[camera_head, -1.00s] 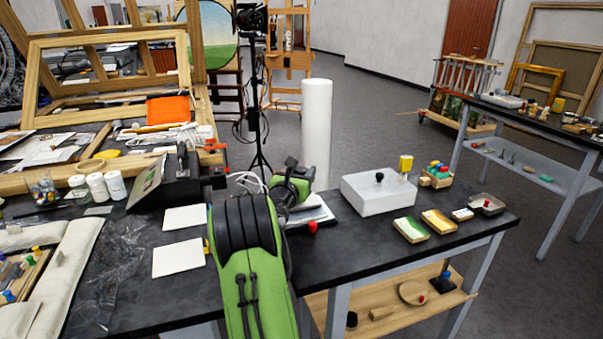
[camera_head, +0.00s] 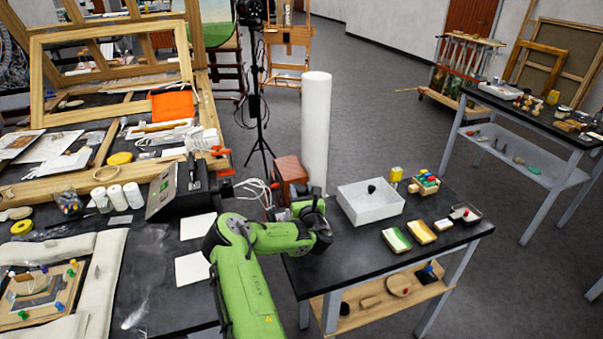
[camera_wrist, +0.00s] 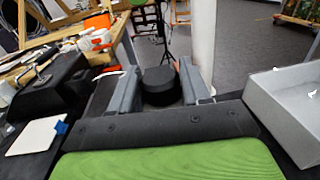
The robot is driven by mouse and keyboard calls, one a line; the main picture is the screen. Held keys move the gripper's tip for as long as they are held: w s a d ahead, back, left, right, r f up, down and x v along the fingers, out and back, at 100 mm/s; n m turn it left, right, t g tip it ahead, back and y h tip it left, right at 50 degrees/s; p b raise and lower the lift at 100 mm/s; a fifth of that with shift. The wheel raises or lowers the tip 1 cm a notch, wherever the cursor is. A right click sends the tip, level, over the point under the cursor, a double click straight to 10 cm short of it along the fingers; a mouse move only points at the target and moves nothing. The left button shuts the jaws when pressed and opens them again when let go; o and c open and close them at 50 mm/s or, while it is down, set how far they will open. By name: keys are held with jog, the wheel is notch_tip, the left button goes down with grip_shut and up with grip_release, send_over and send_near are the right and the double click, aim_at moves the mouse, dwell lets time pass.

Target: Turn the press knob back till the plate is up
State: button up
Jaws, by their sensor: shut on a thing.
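The press knob (camera_wrist: 160,86) is a dark, round, short cylinder between my jaws in the wrist view. My gripper (camera_wrist: 158,78) is shut on it, with one grey finger on each side. In the head view my green arm reaches over the table, and my black wrist (camera_head: 312,222) covers the knob and most of the area around it. I cannot make out the press plate or how high it stands.
A white open box (camera_head: 369,207) stands right of my wrist, with colour trays (camera_head: 396,241) in front. A reddish-brown block (camera_head: 290,172) and a tall white cylinder (camera_head: 316,130) are behind. White sheets (camera_head: 192,268) lie left of my arm.

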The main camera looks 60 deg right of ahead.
jog(key=n+t+y+p, duration=0.2)
jog(key=t, duration=0.1)
jog(key=shift+n+y, duration=0.4)
jog(key=n+y, duration=0.1)
jog(key=t+y+b, duration=0.1)
jog(key=n+t+y, duration=0.1)
jog(key=shift+f+n+y, duration=0.25)
jog(key=shift+n+y, duration=0.05)
jog(key=shift+y, duration=0.1)
jog(key=n+y+b, duration=0.1)
jog(key=y+b, duration=0.1)
jog(key=n+t+y+b, duration=0.1)
jog(key=b, duration=0.2)
jog(key=shift+f+n+t+y, duration=0.15)
jog(key=shift+n+t+y, duration=0.15)
jog(key=shift+y, duration=0.1)
jog(key=n+y+b, duration=0.2)
jog(key=y+b, duration=0.1)
jog(key=b, duration=0.2)
jog(key=shift+r+n+y+b, duration=0.35)
jog(key=shift+n+y+b, duration=0.05)
jog(key=shift+y+b, duration=0.35)
jog(key=o, duration=0.9)
jog(key=shift+o, duration=0.2)
